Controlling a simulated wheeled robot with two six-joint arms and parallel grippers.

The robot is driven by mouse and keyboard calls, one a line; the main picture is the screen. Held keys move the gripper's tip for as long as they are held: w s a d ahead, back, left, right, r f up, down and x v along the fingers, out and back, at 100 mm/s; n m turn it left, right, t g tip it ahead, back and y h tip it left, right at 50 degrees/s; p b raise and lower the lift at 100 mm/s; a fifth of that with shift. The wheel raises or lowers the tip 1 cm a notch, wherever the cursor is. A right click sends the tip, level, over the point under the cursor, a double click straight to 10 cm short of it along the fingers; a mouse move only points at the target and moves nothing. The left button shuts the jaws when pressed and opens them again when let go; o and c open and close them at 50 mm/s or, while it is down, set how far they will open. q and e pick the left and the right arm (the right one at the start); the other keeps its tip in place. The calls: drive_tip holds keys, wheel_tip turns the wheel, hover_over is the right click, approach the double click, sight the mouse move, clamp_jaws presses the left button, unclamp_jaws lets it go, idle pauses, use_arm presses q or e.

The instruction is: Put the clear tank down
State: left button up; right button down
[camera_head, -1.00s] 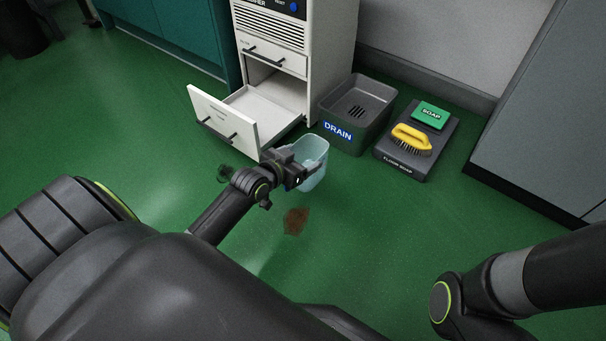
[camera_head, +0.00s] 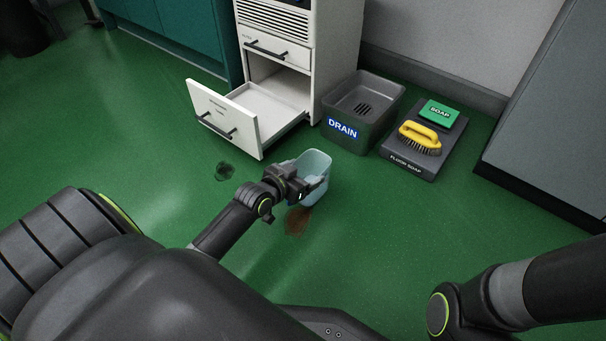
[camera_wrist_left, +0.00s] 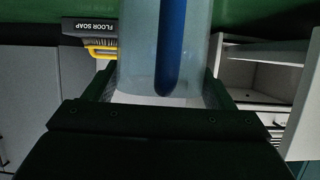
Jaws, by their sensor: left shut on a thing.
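The clear tank (camera_head: 317,165) is a pale blue, see-through open container. It is at the middle of the head view, in front of the drain bin. My left gripper (camera_head: 302,186) is shut on its near side. I cannot tell whether the tank touches the floor. In the left wrist view the tank (camera_wrist_left: 140,50) fills the top middle, with a dark blue vertical strip on it, between the fingers of my left gripper (camera_wrist_left: 165,95). My right arm shows at the lower right of the head view, but its gripper is out of view.
A white cabinet (camera_head: 335,50) stands behind with its lower drawer (camera_head: 225,118) pulled open. A grey drain bin (camera_head: 340,133) and a floor soap tray (camera_head: 405,167) with a yellow brush (camera_head: 420,137) and green soap (camera_head: 438,112) are to the right. A brown stain (camera_head: 296,222) and dark puddle (camera_head: 224,171) mark the green floor.

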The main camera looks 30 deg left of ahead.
use_arm(q)
drive_tip(key=shift+f, duration=0.15)
drive_tip(key=o, duration=1.4)
drive_tip(key=p+v, duration=0.6)
drive_tip(key=v, duration=0.6)
drive_tip(key=shift+r, duration=0.25)
